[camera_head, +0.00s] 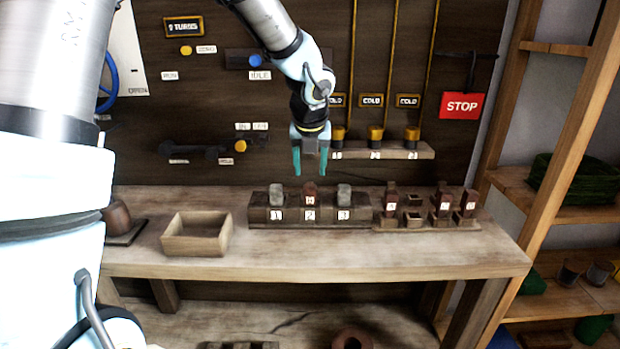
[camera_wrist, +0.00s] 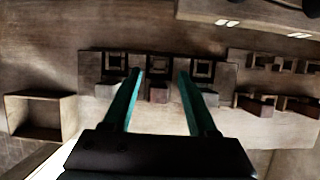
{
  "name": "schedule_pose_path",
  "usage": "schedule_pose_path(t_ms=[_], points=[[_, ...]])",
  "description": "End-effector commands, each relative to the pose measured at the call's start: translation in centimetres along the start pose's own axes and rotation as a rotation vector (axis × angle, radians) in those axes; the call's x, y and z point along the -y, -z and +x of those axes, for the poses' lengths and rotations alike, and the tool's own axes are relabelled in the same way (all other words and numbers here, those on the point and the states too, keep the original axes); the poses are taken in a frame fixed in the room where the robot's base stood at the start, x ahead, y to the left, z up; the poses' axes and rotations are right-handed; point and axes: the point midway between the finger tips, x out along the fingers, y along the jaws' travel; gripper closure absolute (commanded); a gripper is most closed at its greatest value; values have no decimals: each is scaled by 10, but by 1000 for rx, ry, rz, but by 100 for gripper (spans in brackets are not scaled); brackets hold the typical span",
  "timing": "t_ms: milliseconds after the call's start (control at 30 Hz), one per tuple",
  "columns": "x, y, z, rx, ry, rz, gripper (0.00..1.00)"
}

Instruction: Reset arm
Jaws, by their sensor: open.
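My gripper (camera_head: 311,165) hangs above the workbench (camera_head: 350,262) with its teal fingers pointing down. The fingers are apart with nothing between them. In the wrist view the open fingers of my gripper (camera_wrist: 160,82) reach over a dark block (camera_head: 262,215) with several numbered slots. In the head view, three small pegs stand in that block, and the middle one (camera_head: 309,195) is reddish brown. My fingertips are above this block and apart from it.
An empty wooden box (camera_head: 197,244) stands left of the block. A rack of dark numbered pieces (camera_head: 391,204) stands to the right. Behind are a panel with a red STOP sign (camera_head: 462,106), a small shelf (camera_head: 390,152) and a blue wheel (camera_head: 107,80). Wooden shelving (camera_head: 590,200) stands at the right.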

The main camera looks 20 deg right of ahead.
Motion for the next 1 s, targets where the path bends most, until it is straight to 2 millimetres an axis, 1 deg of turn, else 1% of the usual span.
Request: schedule_pose_path(t_ms=[33,100,200,367,467,567,667,767,800,867,900,967,1000], points=[[-1,-1,-11,4,0,-4,42],[0,-1,-23,3,0,-2,42],[-1,-1,-36,2,0,-2,42],[0,0,-45,1,0,-1,42],[0,0,-46,0,0,-2,42],[-7,2,-45,-5,-5,-46,42],[-30,9,-42,-23,-25,-214,42],[-68,24,-39,-46,-62,-522,42],[-86,32,-39,-53,-79,-672,42],[-112,45,-38,-64,-110,-909,42],[-128,54,-38,-66,-130,-1068,42],[-152,69,-39,-68,-160,-1308,42],[-167,80,-40,-66,-181,-1468,42]])
